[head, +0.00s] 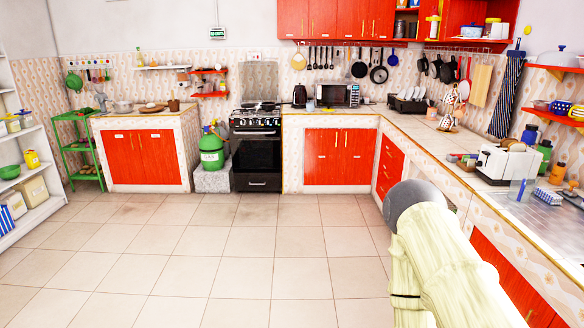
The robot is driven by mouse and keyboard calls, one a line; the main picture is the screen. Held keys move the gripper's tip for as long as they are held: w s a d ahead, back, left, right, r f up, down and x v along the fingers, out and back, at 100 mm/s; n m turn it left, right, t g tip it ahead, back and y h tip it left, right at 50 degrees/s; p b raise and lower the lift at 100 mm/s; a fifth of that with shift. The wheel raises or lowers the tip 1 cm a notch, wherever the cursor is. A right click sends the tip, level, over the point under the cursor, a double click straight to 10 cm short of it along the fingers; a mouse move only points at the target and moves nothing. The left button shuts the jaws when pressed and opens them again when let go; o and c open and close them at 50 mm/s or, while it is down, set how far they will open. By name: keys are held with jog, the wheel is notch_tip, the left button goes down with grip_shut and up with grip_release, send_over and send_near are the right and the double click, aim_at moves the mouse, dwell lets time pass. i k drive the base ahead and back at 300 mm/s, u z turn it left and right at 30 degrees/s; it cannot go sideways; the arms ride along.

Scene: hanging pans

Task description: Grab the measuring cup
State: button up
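I cannot pick out a measuring cup with certainty. A small clear item with blue on it (522,190) stands on the right counter in front of the toaster, too small to identify. Small utensils hang on the back wall and could include it, but they are too small to tell. My arm, cream with a grey rounded joint, rises at the lower right and hides part of the right cabinets. My gripper is not in view.
The tiled floor (190,245) is clear in the middle. Pans (378,75) hang on the back wall. A stove (256,150) and green gas cylinder (211,150) stand at the back.

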aim_at(310, 107)
jog(key=z, duration=0.1)
jog(key=i, duration=3.3)
jog(key=u, duration=0.2)
jog(key=i, duration=1.65)
jog(key=u, duration=0.2)
jog(key=i, duration=1.55)
jog(key=u, duration=0.1)
